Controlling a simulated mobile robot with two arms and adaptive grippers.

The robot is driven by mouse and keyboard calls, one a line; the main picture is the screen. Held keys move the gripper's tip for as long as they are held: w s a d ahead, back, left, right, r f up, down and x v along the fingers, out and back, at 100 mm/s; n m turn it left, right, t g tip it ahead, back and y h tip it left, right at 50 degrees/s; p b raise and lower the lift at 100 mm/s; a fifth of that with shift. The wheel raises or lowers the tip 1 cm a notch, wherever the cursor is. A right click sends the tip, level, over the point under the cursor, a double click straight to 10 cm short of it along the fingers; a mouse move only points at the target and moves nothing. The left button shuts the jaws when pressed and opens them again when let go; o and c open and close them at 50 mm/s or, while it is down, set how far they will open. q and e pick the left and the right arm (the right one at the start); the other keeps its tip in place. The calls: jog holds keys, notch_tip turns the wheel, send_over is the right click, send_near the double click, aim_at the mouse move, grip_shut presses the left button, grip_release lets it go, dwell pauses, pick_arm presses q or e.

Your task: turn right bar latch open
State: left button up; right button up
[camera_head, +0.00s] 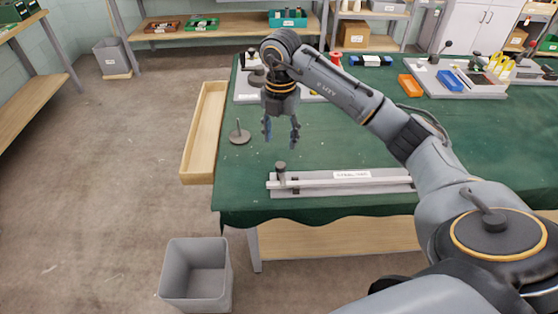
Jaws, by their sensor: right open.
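A long pale bar (350,182) lies on a grey base plate (325,192) near the front edge of the green table (340,135). A dark upright knob or latch (281,173) stands at the bar's left end. My right arm hides the bar's right end, so I cannot tell whether another latch is there. My right gripper (282,132) points down with its fingers apart and empty. In the picture it is above the dark knob and apart from it. My left gripper is not in view.
A small stand with a thin post (239,133) is left of my right gripper. A wooden trough (203,135) runs along the table's left side. A grey bin (196,275) is on the floor. An orange tray (411,86) and tools lie at the back right.

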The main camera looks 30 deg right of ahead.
aim_at(280, 165)
notch_tip(280, 165, down, 9)
jog(key=shift+f+p, duration=0.1)
jog(key=shift+p, duration=0.35)
grip_shut()
